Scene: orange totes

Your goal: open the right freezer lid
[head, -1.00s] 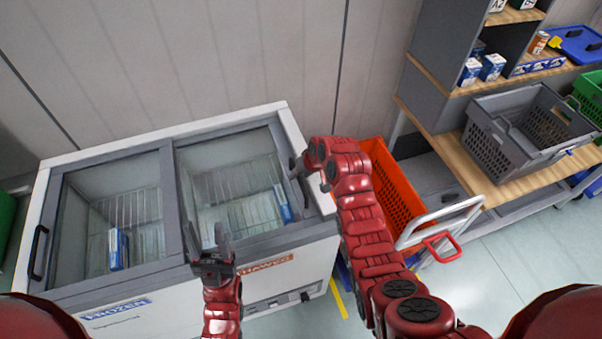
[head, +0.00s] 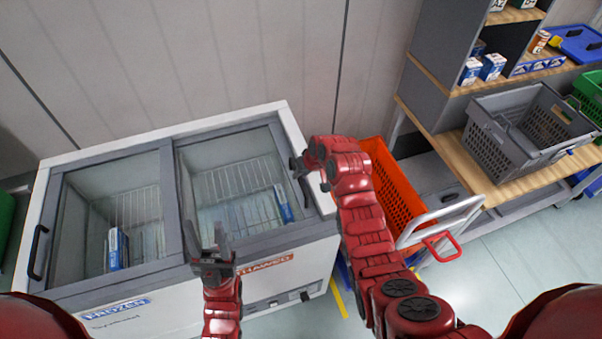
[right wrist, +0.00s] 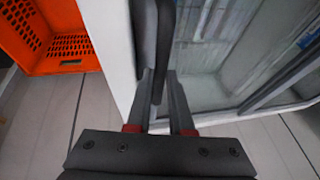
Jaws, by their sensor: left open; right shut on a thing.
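The white chest freezer (head: 195,300) has two glass-topped lids in grey frames. The right freezer lid (head: 232,172) lies flat over its side and looks closed. Its dark handle (right wrist: 151,35) is at the right edge, and my right gripper (head: 301,168) is shut on it. In the right wrist view, the fingers of this gripper (right wrist: 160,105) close around the handle, beside the lid's glass. My left gripper (head: 207,235) is open and empty, above the freezer's front edge near where the two lids meet. The right handle is partly hidden by the gripper in the head view.
The left lid (head: 110,222) has its own black handle (head: 38,252) at the left. An orange tote (head: 394,195) on a cart stands right of the freezer, close to my right arm. A shelf with a grey basket (head: 525,130) stands further right. Packages lie inside the freezer.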

